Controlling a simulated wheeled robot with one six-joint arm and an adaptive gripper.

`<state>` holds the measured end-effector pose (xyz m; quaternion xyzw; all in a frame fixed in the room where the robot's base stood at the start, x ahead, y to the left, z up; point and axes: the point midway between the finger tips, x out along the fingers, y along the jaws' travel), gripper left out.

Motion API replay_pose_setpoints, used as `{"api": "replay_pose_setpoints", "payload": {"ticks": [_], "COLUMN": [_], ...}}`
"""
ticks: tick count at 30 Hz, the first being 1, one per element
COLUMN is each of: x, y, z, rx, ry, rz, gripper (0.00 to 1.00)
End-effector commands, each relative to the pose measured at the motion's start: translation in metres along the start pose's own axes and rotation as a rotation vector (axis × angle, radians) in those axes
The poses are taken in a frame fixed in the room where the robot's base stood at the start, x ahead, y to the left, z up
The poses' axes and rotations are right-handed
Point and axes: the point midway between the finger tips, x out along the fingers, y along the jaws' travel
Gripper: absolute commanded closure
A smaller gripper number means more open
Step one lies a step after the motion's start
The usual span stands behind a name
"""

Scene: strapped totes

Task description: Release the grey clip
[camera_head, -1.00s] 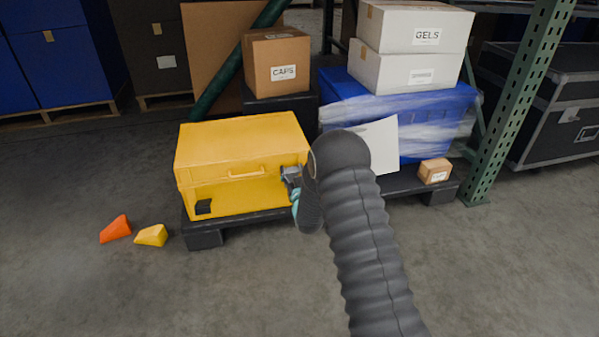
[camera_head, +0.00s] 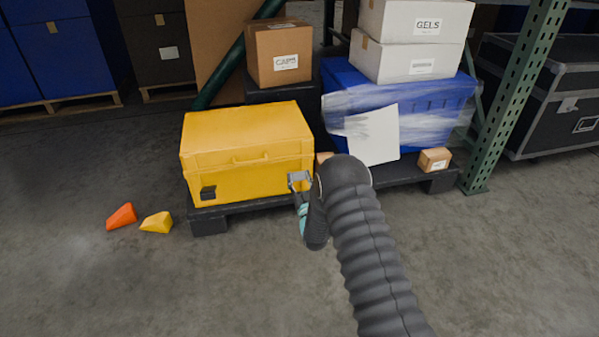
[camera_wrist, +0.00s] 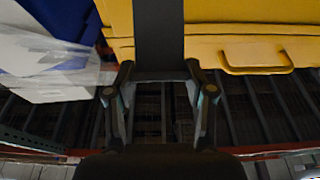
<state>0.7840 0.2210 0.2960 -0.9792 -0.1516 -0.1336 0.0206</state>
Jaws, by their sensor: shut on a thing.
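A yellow lidded tote (camera_head: 240,182) sits on a low black pallet, its lid down and a handle on its front. In the wrist view, a broad dark piece (camera_wrist: 158,35), apparently the clip, runs between the fingers of my gripper (camera_wrist: 158,76) in front of the yellow wall. The fingers are shut on it. I cannot tell whether the clip is fastened.
A wrapped blue tote (camera_head: 430,115) with white boxes (camera_head: 408,62) stands to the right, with a white sheet (camera_head: 373,135) on its front. A small carton (camera_head: 434,160) is beside a green rack post (camera_head: 505,100). Orange (camera_head: 121,216) and yellow wedges (camera_head: 157,222) lie on the floor.

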Motion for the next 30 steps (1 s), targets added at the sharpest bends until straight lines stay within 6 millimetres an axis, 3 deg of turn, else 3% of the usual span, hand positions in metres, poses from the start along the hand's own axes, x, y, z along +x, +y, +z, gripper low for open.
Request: {"api": "replay_pose_setpoints", "payload": {"ticks": [1, 9, 27, 28, 30], "x": [-0.006, -0.013, -0.014, -0.014, -0.013], "y": [-0.001, 0.0, 0.0, 0.0, 0.0], "z": [0.011, 0.019, 0.021, 0.021, 0.02], "rx": [0.0, 0.0, 0.0, 0.0, 0.0], "ry": [-0.021, -0.019, -0.017, -0.016, -0.014], "rz": [-0.001, -0.001, -0.001, -0.001, 0.0], "gripper": [1.0, 1.0, 1.0, 0.42, 0.24]}}
